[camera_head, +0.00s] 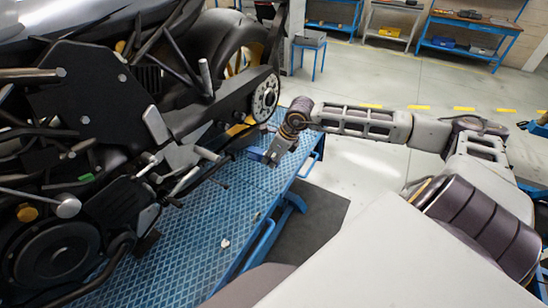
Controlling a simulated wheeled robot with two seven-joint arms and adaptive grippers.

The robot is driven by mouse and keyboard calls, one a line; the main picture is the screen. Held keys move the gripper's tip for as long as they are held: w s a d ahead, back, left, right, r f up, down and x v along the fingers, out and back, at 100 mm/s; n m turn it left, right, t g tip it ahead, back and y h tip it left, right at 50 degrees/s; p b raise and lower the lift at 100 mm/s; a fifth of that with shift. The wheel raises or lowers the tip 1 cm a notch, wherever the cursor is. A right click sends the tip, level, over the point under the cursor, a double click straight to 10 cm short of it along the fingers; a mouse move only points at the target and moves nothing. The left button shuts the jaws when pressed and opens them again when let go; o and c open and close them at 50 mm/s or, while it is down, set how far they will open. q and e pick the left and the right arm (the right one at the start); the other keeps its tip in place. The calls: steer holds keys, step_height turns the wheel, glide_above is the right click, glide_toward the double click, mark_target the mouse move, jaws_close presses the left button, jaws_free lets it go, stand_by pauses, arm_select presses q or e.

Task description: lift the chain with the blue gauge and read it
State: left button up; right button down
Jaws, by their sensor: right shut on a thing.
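A black motorcycle (90,110) stands on a blue lift platform (215,215). Its rear sprocket (265,96) shows beside the rear wheel; the chain run is dark and hard to make out. My right gripper (271,157) reaches in from the right, pointing down below the sprocket, over the platform's edge side. It is shut on a small blue piece (254,153), which looks like the blue gauge and shows just left of the fingers. Whether the gauge touches the chain is too small to tell. My left gripper is not in view.
The swingarm and exhaust parts lie close to the left of my right gripper. A small pale scrap (225,243) lies on the platform. A blue stool (309,43) and blue workbenches (470,25) stand at the back.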

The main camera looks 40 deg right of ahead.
mark_target(260, 150)
steer(key=shift+w, duration=0.15)
steer(key=shift+w+a, duration=0.1)
steer(key=shift+w, duration=0.15)
stand_by(0.5)
steer(key=shift+w+a, duration=0.2)
steer(key=shift+w, duration=0.35)
steer(key=shift+w+a+p, duration=0.2)
steer(key=shift+w+a, duration=0.2)
steer(key=shift+w, duration=0.45)
steer(key=shift+w+a+p, duration=0.15)
steer(key=shift+w+a, duration=0.2)
steer(key=shift+w, duration=0.45)
steer(key=shift+w+a+b, duration=0.3)
steer(key=shift+w+b, duration=0.05)
steer(key=shift+w, duration=0.4)
steer(key=shift+w+a+b, duration=0.25)
steer(key=shift+w+a, duration=0.05)
steer(key=shift+w, duration=0.4)
steer(key=shift+w+a+b, duration=0.2)
steer(key=shift+w+a, duration=0.05)
steer(key=shift+w, duration=0.4)
steer(key=shift+w+r+p, duration=0.1)
steer(key=shift+r+p, duration=0.95)
steer(key=shift+r, duration=1.4)
stand_by(0.3)
